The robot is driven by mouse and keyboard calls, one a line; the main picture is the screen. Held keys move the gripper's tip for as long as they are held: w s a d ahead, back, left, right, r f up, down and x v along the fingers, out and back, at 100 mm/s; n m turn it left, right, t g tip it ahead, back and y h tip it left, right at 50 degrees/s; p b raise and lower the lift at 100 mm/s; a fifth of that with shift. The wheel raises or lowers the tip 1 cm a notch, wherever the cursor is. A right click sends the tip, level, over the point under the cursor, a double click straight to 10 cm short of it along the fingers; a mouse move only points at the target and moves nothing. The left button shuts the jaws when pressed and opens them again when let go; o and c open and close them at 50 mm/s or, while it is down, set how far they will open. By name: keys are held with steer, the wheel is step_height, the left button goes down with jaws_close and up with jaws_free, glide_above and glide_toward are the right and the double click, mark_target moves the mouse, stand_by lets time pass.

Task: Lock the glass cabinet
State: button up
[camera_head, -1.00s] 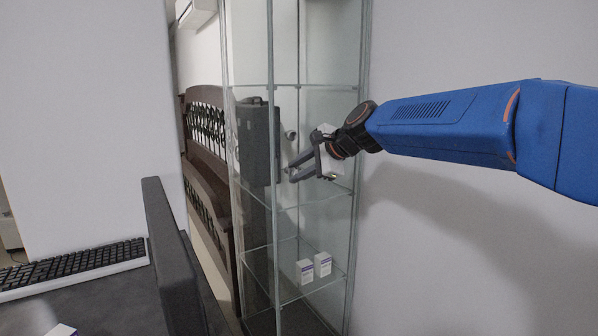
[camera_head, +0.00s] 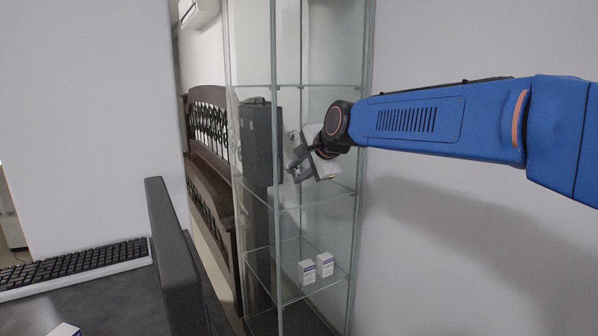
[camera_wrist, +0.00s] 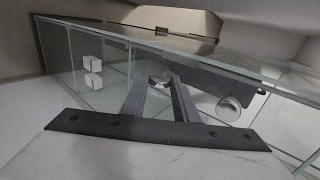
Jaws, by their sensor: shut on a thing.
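The tall glass cabinet (camera_head: 274,60) stands in the middle of the head view, and its panes and metal edges fill much of the wrist view (camera_wrist: 112,80). My gripper (camera_head: 291,173) is at the cabinet's front at mid height, its wrist tilted. In the wrist view my gripper's fingers (camera_wrist: 163,80) close together around a small round silver knob (camera_wrist: 160,77); the fingers partly hide it. A second round silver knob (camera_wrist: 228,108) shows to the right, apart from the fingers. I cannot tell from the frames whether the cabinet is locked.
Two small white boxes (camera_head: 316,268) stand on a low cabinet shelf. A desk with a keyboard (camera_head: 75,266) and a dark upright panel (camera_head: 172,255) is at the left. A dark wooden bench (camera_head: 208,150) is behind the cabinet. A bare wall is at the right.

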steer(key=o, duration=0.8)
steer(key=v, duration=1.7)
steer(key=shift+s+d, duration=0.15)
steer(key=shift+d, duration=0.05)
steer(key=s+d+f+n+g+h, duration=0.1)
steer(key=s+d+f+n+h, duration=0.1)
steer(key=s+d+f, duration=0.6)
steer(key=s+d+f+n+g+h, duration=0.1)
steer(key=s+d+f+n, duration=0.4)
steer(key=f, duration=1)
steer(key=s+d+f+n+g+h, duration=0.2)
steer(key=s+d+f+n, duration=0.2)
steer(key=s+d+f, duration=0.7)
steer(key=s+d, duration=0.1)
steer(key=s, duration=0.2)
steer(key=shift+s+f+h, duration=0.4)
